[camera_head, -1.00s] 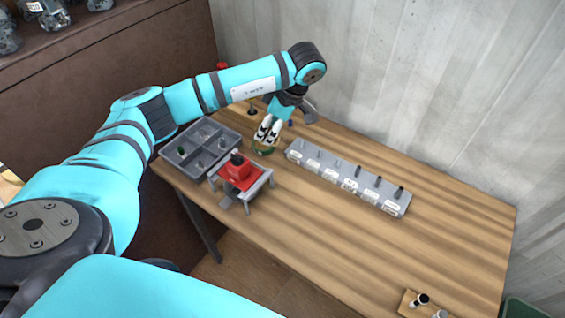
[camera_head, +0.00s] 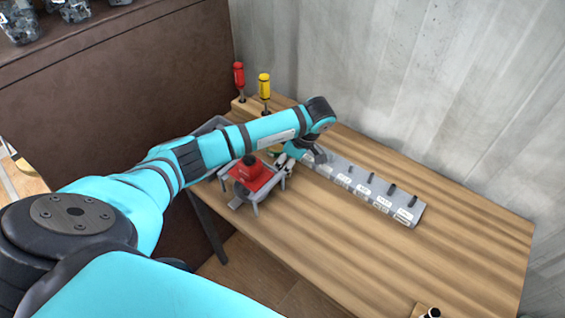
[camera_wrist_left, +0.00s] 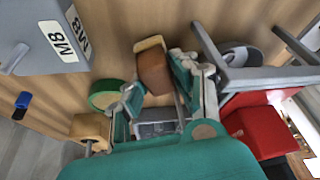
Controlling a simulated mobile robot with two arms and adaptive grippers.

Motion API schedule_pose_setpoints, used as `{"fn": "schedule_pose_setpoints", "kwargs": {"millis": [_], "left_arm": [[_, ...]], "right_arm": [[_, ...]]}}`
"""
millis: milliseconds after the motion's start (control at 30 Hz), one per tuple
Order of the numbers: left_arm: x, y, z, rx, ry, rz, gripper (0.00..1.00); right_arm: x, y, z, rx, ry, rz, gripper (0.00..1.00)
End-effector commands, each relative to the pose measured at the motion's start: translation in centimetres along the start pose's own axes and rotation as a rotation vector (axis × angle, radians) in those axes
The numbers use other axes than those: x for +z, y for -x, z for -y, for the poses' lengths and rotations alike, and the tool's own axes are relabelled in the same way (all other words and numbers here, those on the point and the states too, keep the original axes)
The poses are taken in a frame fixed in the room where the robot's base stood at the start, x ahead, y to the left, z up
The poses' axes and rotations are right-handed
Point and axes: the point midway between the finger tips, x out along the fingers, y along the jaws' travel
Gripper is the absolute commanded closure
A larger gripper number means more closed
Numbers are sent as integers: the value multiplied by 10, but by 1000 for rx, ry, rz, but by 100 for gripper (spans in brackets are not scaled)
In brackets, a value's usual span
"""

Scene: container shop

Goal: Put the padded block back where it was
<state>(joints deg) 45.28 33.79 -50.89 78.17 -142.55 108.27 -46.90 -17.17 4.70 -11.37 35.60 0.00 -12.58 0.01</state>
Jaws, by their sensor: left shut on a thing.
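The padded block (camera_wrist_left: 153,68) looks like a brown block with a tan face in the left wrist view. It sits between the fingers of my left gripper (camera_wrist_left: 165,88), which is shut on it. In the head view my left gripper (camera_head: 284,161) is low over the table, between the red-topped grey fixture and the labelled grey rack. The block cannot be made out there. My right gripper is not in view.
The grey fixture with a red top (camera_head: 250,176) stands close beside the gripper. The labelled rack with pegs (camera_head: 372,190) is on the other side. A green ring (camera_wrist_left: 104,94) lies nearby. Red (camera_head: 239,77) and yellow (camera_head: 265,88) screwdrivers stand behind.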

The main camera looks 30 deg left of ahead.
Motion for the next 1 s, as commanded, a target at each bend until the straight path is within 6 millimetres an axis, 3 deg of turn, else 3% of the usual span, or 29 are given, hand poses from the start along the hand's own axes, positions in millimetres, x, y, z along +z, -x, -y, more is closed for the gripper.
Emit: {"fn": "schedule_pose_setpoints", "kwargs": {"millis": [367, 400, 467, 833, 1000], "left_arm": [[4, -9, 0, 1, -1, 0, 98], [4, -9, 0, 1, -1, 1, 71], [4, -8, 0, 1, -1, 1, 63], [3, -3, -1, 3, 0, 2, 62], [4, 22, -2, 8, 0, 2, 62]], "right_arm": [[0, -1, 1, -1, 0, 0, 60], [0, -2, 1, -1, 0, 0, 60], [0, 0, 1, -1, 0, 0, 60], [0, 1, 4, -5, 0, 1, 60], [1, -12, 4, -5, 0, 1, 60]]}}
